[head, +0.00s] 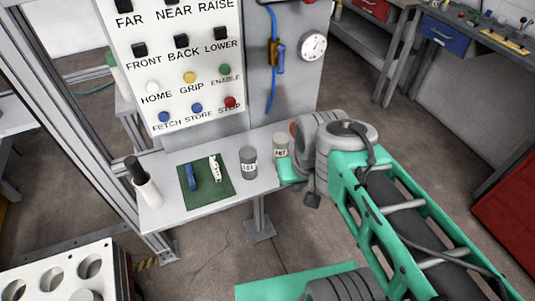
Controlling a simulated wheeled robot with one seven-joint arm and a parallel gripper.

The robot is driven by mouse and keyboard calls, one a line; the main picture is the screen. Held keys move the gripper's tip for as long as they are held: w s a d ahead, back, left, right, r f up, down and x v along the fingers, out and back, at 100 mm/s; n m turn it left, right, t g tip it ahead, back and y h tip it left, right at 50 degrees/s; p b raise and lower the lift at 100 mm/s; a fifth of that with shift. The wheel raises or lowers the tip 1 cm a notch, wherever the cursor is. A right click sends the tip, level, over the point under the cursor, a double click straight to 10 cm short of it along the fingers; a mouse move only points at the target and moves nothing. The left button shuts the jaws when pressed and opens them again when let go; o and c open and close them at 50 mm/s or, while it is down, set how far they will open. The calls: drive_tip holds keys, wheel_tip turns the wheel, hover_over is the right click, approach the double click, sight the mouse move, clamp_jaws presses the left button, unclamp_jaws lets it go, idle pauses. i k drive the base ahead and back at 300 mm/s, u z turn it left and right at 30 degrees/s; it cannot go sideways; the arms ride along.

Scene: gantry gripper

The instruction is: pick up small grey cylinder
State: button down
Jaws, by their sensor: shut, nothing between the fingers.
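Two short upright cylinders with small labels stand on the narrow light shelf under the control panel. The darker grey one (248,165) is clear of my arm. The paler grey one (280,143) stands to its right, its lower part close to a green part of my arm in the picture. I cannot tell which of the two is the small grey cylinder. My arm reaches in from the lower right, ending in a bulky grey joint right of the cylinders. No fingertips of my gripper can be made out; the joint may hide them.
A dark green mat (222,194) holds a blue item (191,177) and a white item (215,168). A white, black-topped cylinder (146,188) stands at the shelf's left. The button panel (180,65) rises behind. A white holed rack (60,270) is lower left.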

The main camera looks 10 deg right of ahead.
sight(249, 158)
drive_tip(key=u, duration=1.3)
drive_tip(key=k, duration=0.7)
drive_tip(key=u, duration=0.85)
drive_tip(key=i, duration=0.4)
drive_tip(key=z, duration=0.15)
